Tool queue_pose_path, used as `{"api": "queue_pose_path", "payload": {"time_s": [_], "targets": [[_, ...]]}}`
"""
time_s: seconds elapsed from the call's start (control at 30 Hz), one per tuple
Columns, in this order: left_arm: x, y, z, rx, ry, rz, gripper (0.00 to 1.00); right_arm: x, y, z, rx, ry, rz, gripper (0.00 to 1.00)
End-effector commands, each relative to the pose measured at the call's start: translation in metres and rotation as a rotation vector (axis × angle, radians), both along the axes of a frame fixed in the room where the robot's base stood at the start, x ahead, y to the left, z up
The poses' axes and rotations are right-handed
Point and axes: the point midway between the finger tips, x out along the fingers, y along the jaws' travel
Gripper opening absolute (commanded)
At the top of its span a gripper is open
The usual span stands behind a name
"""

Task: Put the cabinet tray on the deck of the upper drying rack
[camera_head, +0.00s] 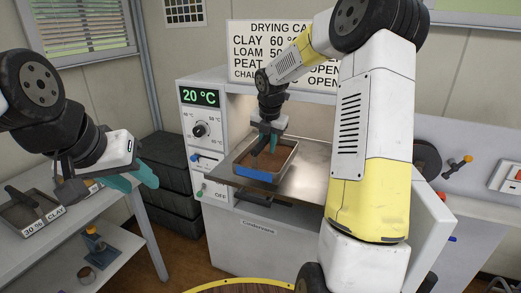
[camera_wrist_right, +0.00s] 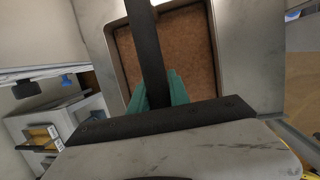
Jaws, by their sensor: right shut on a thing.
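The cabinet tray (camera_head: 287,163) is a grey tray of brown soil with a blue front edge and a dark handle. My right gripper (camera_head: 270,140) is shut on its handle; the wrist view shows the teal fingers (camera_wrist_right: 162,92) on the dark bar (camera_wrist_right: 148,45) over the soil (camera_wrist_right: 190,60). The tray is at the metal deck (camera_head: 312,185) of the upper rack, which sticks out of the drying cabinet (camera_head: 218,238). I cannot tell whether it touches the deck. My left gripper (camera_head: 133,178) looks open and empty, by the left table.
Another tray (camera_head: 22,215) with a CLAY label lies on the left table (camera_head: 25,255). A lower rack (camera_head: 268,202) shows under the deck. The cabinet door (camera_head: 432,225) stands open at the right. Dark crates (camera_head: 168,180) stand behind, left of the cabinet.

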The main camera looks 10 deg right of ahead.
Motion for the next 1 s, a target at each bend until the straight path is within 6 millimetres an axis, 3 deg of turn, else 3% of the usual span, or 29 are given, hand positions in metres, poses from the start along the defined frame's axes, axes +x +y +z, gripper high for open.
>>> {"api": "queue_pose_path", "payload": {"time_s": [0.2,0.43,0.8,0.83,0.93,1.0], "targets": [[0.000,0.000,0.000,0.000,0.000,0.000,0.40,0.012,-0.011,-0.001,0.001,-0.001,-0.002,0.00],[0.000,0.000,0.000,0.000,0.000,0.000,0.40,0.011,-0.010,-0.034,0.000,0.000,0.001,0.00],[0.000,0.000,0.000,0.000,0.000,0.000,0.40,0.011,-0.011,-0.038,0.000,-0.001,0.001,0.00],[0.000,0.000,0.000,0.000,0.000,0.000,0.40,0.011,-0.011,-0.039,0.001,0.001,0.000,0.26],[0.000,0.000,0.000,0.000,0.000,0.000,0.40,0.011,-0.011,-0.039,0.000,0.000,0.000,0.44],[0.000,0.000,0.000,0.000,0.000,0.000,0.40,0.011,-0.011,-0.039,0.000,0.000,0.000,0.44]]}}
